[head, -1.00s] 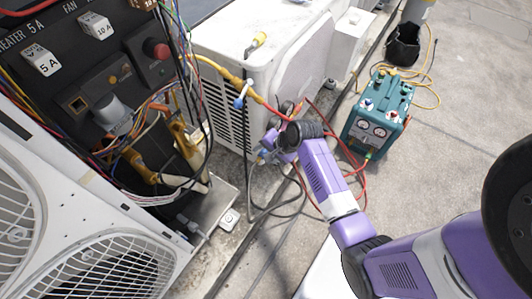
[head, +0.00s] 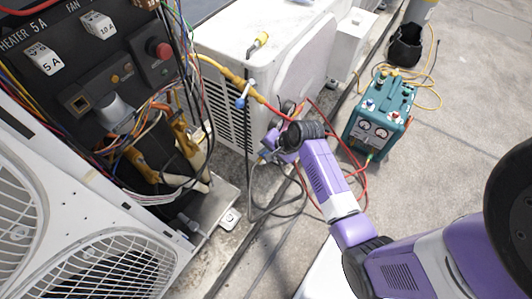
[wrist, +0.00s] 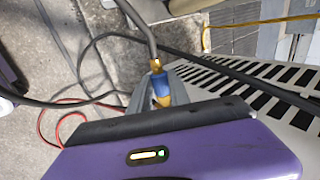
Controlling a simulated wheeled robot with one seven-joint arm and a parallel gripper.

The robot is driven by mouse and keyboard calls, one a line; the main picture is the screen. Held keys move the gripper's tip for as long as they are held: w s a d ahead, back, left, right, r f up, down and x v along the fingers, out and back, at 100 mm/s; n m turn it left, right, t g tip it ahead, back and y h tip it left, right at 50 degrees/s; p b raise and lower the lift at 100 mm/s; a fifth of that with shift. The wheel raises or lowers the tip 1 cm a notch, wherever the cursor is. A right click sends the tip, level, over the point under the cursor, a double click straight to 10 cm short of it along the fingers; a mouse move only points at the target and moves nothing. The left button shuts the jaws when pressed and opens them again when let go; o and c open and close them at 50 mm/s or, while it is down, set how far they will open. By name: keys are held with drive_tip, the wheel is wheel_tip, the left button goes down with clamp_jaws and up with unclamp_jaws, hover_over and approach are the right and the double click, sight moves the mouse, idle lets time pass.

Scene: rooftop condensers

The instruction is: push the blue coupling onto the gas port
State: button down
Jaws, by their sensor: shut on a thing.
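The blue coupling (wrist: 160,86) is between the fingers of my gripper (wrist: 158,98) in the wrist view. It has a brass fitting at its upper end, where a grey hose runs up out of the frame, and a yellowish part at its lower end. In the head view my gripper (head: 272,146) is low beside the slatted side of the white condenser (head: 226,112), partly hidden by my own wrist. I cannot make out the gas port in either view, nor whether the coupling touches it.
A yellow and red hose with a blue valve handle (head: 240,102) hangs above my gripper. A teal gauge machine (head: 379,118) stands on the concrete at right. Grey and red hoses loop on the ground. An open wiring box (head: 125,75) is at left.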

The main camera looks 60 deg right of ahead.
drive_tip(key=shift+a, duration=0.25)
drive_tip(key=shift+s+a+p, duration=0.1)
drive_tip(key=shift+a+p, duration=1.25)
drive_tip(key=shift+a, duration=0.8)
drive_tip(key=c, duration=1.9)
unclamp_jaws()
clamp_jaws()
